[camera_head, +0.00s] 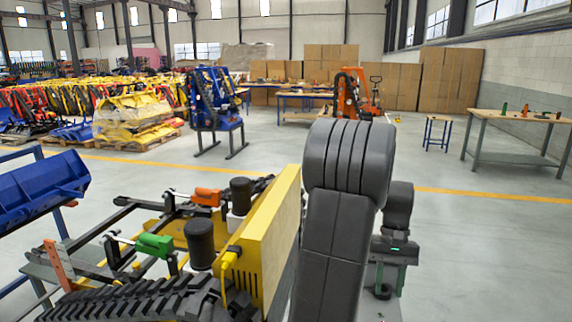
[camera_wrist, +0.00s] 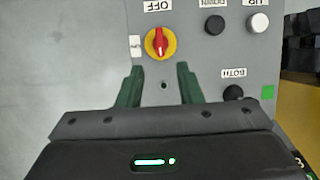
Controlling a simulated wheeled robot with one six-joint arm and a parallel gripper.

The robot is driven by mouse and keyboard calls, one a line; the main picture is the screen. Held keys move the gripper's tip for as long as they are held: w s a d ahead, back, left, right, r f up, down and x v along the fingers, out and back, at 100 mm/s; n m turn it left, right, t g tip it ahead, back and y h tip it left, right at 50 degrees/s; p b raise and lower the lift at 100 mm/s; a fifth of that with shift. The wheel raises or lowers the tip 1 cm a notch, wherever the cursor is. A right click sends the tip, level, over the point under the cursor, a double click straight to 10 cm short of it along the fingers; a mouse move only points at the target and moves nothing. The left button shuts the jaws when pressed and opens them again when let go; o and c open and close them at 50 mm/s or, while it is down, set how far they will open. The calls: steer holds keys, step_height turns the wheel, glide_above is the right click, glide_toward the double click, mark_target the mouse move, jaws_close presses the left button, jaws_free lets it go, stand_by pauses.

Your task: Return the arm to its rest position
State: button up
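My gripper shows in the wrist view (camera_wrist: 159,70) with its two green fingers apart and nothing between them. It is also partly in view in the head view (camera_head: 390,284), low at the right of my dark grey arm, pointing down. In the wrist view a grey control panel (camera_wrist: 205,60) lies beyond the fingers. It carries a red and yellow rotary switch (camera_wrist: 160,43) under an OFF label, just past the fingertips. I cannot tell any contact with the panel. My arm hides part of the area around the gripper in the head view.
A tracked carrier with a yellow housing (camera_head: 270,240), black tracks and green and orange levers stands close at the left of my arm. Black and white buttons (camera_wrist: 258,23) sit on the panel. A workbench (camera_head: 510,157) stands at the far right. Open floor (camera_head: 480,250) lies to the right.

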steer(key=x, duration=1)
steer(key=shift+s+f+p, duration=0.1)
steer(key=shift+s+p, duration=0.05)
steer(key=shift+p, duration=0.2)
steer(key=shift+s+f+m, duration=0.1)
steer(key=shift+f+m, duration=0.15)
steer(key=shift+m, duration=0.05)
steer(key=m+y, duration=0.1)
steer(key=m, duration=0.2)
steer(key=shift+d+m+y+p, duration=0.1)
steer(key=shift+m+y+p, duration=0.2)
steer(key=shift+p, duration=0.05)
steer(key=m, duration=0.2)
steer(key=m+t+y, duration=0.1)
steer(key=m, duration=0.1)
steer(key=shift+s+m+t, duration=0.1)
steer(key=shift+m+t, duration=0.2)
